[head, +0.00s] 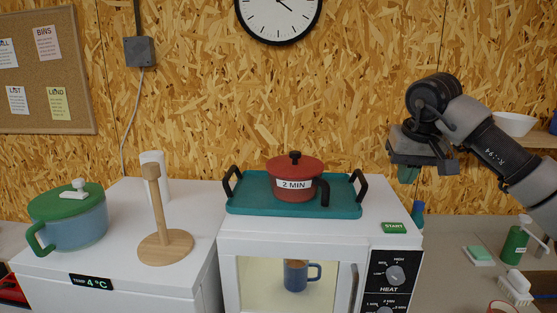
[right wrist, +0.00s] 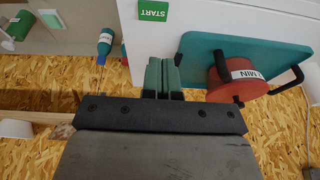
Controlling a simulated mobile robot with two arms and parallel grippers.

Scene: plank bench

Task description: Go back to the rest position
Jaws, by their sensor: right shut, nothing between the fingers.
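My right gripper (head: 407,173) is raised in the air to the right of the microwave (head: 390,240), a little above its top. In the right wrist view its green fingers (right wrist: 163,78) are together with nothing between them. The green START button (head: 394,228) on the microwave also shows in the right wrist view (right wrist: 153,10). Behind the lit microwave door is a blue mug (head: 296,275). My left gripper is in neither view.
A teal tray (head: 245,196) with a red pot (head: 293,180) labelled 2 MIN sits on the microwave. A wooden stand (head: 165,247) and a green-lidded pot (head: 68,220) stand on the white unit at left. A blue bottle (head: 417,213), green canister (head: 514,243) and brush (head: 516,286) are at right.

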